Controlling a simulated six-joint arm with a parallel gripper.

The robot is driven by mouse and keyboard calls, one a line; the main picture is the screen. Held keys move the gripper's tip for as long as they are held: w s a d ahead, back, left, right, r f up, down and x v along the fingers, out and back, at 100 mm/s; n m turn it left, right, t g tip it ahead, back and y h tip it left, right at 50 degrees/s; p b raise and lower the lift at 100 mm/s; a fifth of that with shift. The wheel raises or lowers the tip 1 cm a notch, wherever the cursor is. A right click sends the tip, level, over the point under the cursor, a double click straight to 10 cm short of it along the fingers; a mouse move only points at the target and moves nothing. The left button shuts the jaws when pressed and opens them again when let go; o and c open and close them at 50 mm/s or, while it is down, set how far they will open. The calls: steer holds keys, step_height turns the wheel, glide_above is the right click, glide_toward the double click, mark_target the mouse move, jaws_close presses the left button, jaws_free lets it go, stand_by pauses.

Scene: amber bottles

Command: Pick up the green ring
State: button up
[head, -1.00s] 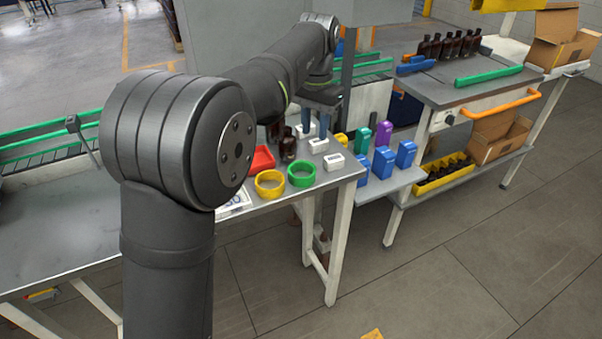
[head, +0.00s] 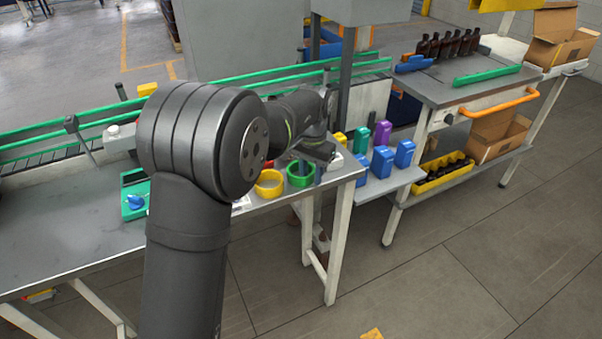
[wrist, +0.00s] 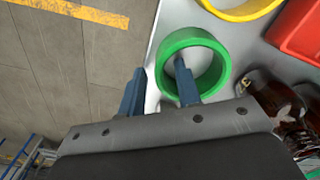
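The green ring (head: 293,180) lies flat near the right end of the grey table, beside a yellow ring (head: 269,192). In the wrist view the green ring (wrist: 216,78) is directly before my gripper (wrist: 160,66). The two blue fingers are spread. One finger reaches into the ring's opening and the other is outside it, on the table-edge side, so the ring's wall lies between them. I cannot see either finger pressing on the wall. In the head view my gripper (head: 311,174) is at the ring's right side, partly hidden by my wrist.
A red container (wrist: 301,35) and dark amber bottles (wrist: 280,104) are close to the ring in the wrist view. The table's edge is just left of the ring there, with open floor beyond. Blue containers (head: 383,162) stand on a lower shelf to the right.

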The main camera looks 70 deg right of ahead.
steer(key=shift+f, duration=0.2)
jaws_close()
steer(key=shift+r, duration=0.1)
